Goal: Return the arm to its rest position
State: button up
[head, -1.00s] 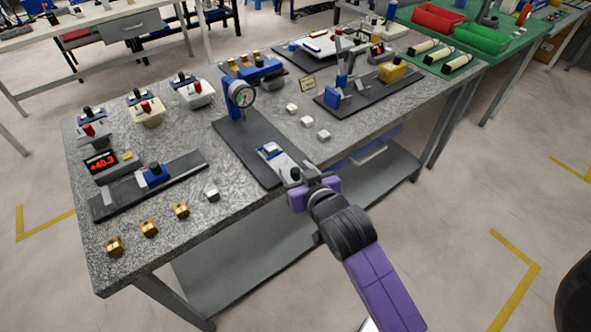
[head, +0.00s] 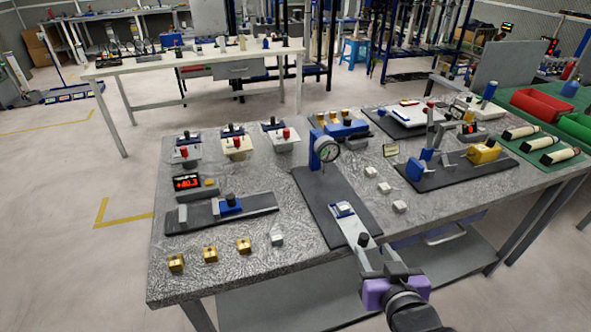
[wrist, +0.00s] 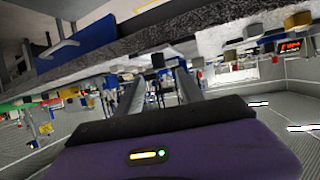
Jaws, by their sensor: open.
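My gripper (head: 368,252) is at the front edge of the speckled grey workbench (head: 300,262) in the head view. Its purple body is at the lower right of that view, with the arm below it. The fingers point toward the dark mat under the dial gauge (head: 327,152). In the wrist view the two grey fingers of the gripper (wrist: 160,75) stand apart, with nothing clearly held between them. A small blue-and-white piece (head: 344,210) lies on the mat just beyond the gripper. Whether the fingers touch anything is hard to tell.
Brass blocks (head: 210,254), a grey block (head: 277,239) and a slide fixture (head: 229,205) are left of the gripper. White blocks (head: 385,187) and a yellow-block fixture (head: 483,153) are on its right. The floor (head: 65,240) left of the bench is clear.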

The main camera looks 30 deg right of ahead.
jog(key=s+a+r+n+t+y, duration=0.25)
jog(key=s+a+r+t, duration=0.2)
jog(key=a, duration=0.35)
jog(key=s+a+f+n+y, duration=0.2)
jog(key=s+a, duration=0.2)
jog(key=s, duration=0.3)
jog(key=s+a+f+n+g+y, duration=0.1)
jog(key=s+a, duration=0.3)
jog(key=s, duration=0.4)
jog(key=shift+s+f+n+y, duration=0.25)
jog(key=shift+f+n+y, duration=0.1)
jog(key=shift+y, duration=0.4)
